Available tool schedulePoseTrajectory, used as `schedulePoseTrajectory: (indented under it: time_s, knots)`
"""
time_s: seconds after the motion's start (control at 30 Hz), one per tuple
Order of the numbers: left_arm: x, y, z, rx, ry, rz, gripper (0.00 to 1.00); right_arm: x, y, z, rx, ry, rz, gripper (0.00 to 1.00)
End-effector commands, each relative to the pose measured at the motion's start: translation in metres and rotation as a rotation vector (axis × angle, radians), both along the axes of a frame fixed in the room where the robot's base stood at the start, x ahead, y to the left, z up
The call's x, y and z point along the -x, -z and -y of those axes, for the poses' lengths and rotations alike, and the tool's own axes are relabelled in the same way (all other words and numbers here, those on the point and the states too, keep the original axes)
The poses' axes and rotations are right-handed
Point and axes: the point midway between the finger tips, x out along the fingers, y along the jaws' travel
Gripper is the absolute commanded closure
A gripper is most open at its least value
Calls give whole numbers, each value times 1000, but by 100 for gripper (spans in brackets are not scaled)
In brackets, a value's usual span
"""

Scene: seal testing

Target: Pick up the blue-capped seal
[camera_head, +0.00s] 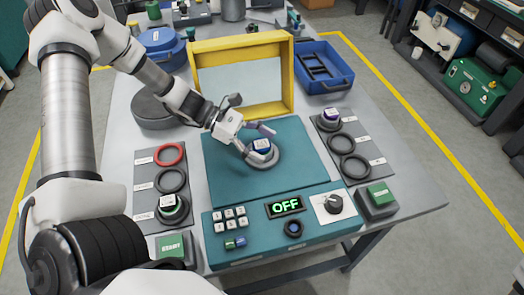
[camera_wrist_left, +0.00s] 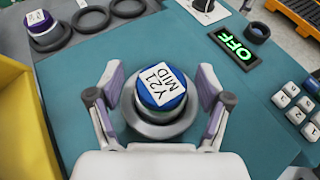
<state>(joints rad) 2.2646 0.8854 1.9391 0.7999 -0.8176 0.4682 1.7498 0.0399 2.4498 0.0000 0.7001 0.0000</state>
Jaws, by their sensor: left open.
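The blue-capped seal (camera_head: 262,146) stands upright in a grey round seat on the teal plate of the test machine. In the left wrist view the blue-capped seal (camera_wrist_left: 161,88) carries a white label reading "Y21 MID". My left gripper (camera_head: 254,139) is open, with its fingers around the seal. In the left wrist view the fingers of my left gripper (camera_wrist_left: 161,98) stand on both sides of the cap, with gaps showing between them and the cap. My right gripper is not in view.
A yellow frame (camera_head: 188,77) stands behind the plate. A left rack (camera_head: 144,197) and a right rack (camera_head: 365,134) hold dark rings and other seals, one with a purple cap (camera_wrist_left: 38,20). The control panel display (camera_head: 286,206) reads "OFF". A blue bin (camera_head: 340,70) sits at the back right.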

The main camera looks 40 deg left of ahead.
Motion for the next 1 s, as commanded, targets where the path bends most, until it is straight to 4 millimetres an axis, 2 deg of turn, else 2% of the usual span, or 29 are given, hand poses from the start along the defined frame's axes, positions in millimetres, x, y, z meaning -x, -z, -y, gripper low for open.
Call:
schedulePoseTrajectory:
  time_s: [0.07,0.2,0.27,0.3,0.73,0.87,1.0]
  knots:
    - [0,-1,0,0,0,0,25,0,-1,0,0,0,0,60]
    - [0,-1,0,0,0,0,75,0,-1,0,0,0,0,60]
    - [0,0,0,-1,0,0,96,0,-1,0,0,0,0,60]
    - [0,0,-1,-2,0,-1,100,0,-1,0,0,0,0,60]
    - [1,-1,-1,-4,1,-3,100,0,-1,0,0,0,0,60]
    - [0,-23,-1,-3,0,2,100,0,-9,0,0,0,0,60]
    - [-1,-61,-1,-1,-1,6,100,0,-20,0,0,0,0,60]
